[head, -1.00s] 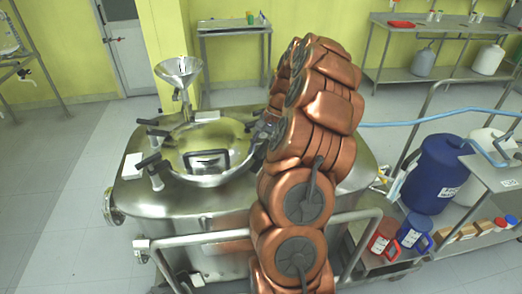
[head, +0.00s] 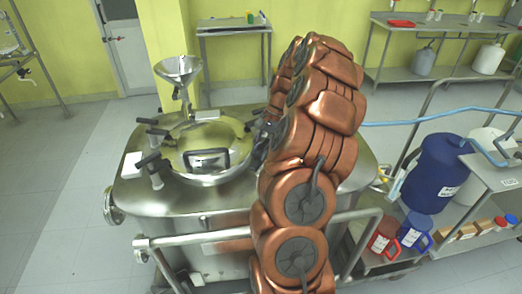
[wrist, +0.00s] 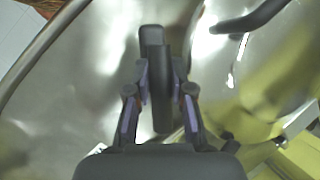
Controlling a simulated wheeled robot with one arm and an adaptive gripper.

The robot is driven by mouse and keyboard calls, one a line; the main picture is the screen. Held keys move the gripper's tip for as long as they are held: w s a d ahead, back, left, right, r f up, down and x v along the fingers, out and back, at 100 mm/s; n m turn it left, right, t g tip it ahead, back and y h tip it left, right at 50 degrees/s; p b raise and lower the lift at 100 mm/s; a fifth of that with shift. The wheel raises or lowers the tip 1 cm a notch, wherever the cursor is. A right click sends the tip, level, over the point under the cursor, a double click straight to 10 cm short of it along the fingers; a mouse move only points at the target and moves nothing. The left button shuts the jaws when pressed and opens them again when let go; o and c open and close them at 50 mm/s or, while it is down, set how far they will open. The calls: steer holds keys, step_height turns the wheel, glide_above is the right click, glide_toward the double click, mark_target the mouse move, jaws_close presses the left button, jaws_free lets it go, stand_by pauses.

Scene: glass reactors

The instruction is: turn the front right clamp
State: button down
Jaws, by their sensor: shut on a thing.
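The front right clamp's black handle (wrist: 160,92) stands upright between the fingers of my gripper (wrist: 159,75) in the wrist view. The fingers are closed on it from both sides. In the head view my gripper (head: 262,135) is at the right edge of the round lid (head: 205,140) on the steel reactor (head: 160,195). My copper arm hides most of it there, along with the front right clamp. I cannot tell the clamp's exact angle.
Black-handled clamps (head: 152,162) sit on the lid's left side. A black lid handle (head: 207,158) stands at the lid's front, and a steel funnel (head: 178,70) behind. A steel rail (head: 200,238) crosses the reactor's front. A blue drum (head: 437,175) stands to the right.

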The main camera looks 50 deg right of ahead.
steer(key=shift+f+m+t+b, duration=0.1)
steer(key=shift+m+t+b, duration=0.4)
steer(key=shift+m, duration=0.4)
steer(key=m+t+h+b, duration=0.1)
steer(key=m, duration=0.2)
steer(key=shift+m, duration=0.3)
steer(key=m, duration=0.1)
steer(key=m+t+h, duration=0.1)
steer(key=m, duration=0.1)
steer(key=shift+w+m, duration=0.2)
steer(key=shift+m, duration=0.1)
steer(key=m, duration=0.1)
steer(key=m+h+p, duration=0.1)
steer(key=m, duration=0.1)
steer(key=m+t+h+p, duration=0.1)
steer(key=shift+w+d+r, duration=0.15)
steer(key=shift+r, duration=0.15)
steer(key=m+h+p, duration=0.1)
steer(key=m+p, duration=0.2)
steer(key=shift+d+f+m+h+p, duration=0.1)
steer(key=shift+m+h+p, duration=0.25)
steer(key=shift+m, duration=0.35)
steer(key=shift+w+f, duration=0.1)
steer(key=c, duration=1)
jaws_free()
